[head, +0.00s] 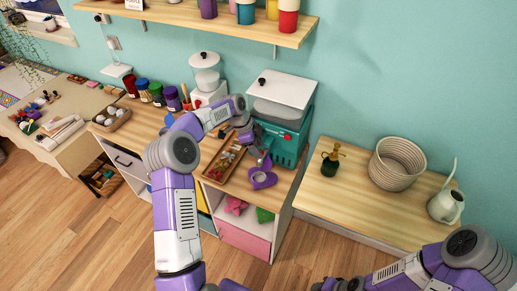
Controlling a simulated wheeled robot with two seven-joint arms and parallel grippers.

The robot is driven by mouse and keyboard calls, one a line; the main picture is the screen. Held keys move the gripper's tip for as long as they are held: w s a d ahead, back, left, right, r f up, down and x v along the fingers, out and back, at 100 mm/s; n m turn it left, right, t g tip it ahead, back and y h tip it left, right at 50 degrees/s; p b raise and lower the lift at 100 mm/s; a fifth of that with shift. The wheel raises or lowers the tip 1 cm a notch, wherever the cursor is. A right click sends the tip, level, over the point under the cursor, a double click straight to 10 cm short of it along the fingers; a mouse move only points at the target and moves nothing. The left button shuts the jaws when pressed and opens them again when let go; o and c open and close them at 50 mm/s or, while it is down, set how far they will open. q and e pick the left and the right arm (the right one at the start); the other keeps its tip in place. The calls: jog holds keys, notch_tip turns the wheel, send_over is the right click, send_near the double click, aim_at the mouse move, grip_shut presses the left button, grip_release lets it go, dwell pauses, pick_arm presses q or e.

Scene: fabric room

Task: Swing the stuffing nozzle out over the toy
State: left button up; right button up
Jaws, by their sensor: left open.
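The teal stuffing machine (278,138) with a clear hopper and white lid stands at the right end of the wooden counter. A small greyish part that looks like its nozzle (264,160) shows at its lower front left, partly hidden by my arm. A purple toy (262,179) lies at the counter's front edge, just below that part. My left gripper (250,138) is open at the machine's front left side, close to the nozzle; I cannot tell whether they touch. My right gripper (338,286) is at the bottom edge, mostly cut off, its jaws unclear.
A wooden tray (221,164) of small pieces lies left of the toy. A white machine (208,88) and several jars (156,95) stand further left. A lower table (340,205) at right holds a spray bottle (331,161), a rope basket (396,165) and a watering can (446,205).

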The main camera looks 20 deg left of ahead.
pick_arm(q)
jog(key=v, duration=0.6)
jog(key=shift+s, duration=0.1)
dwell(0.3)
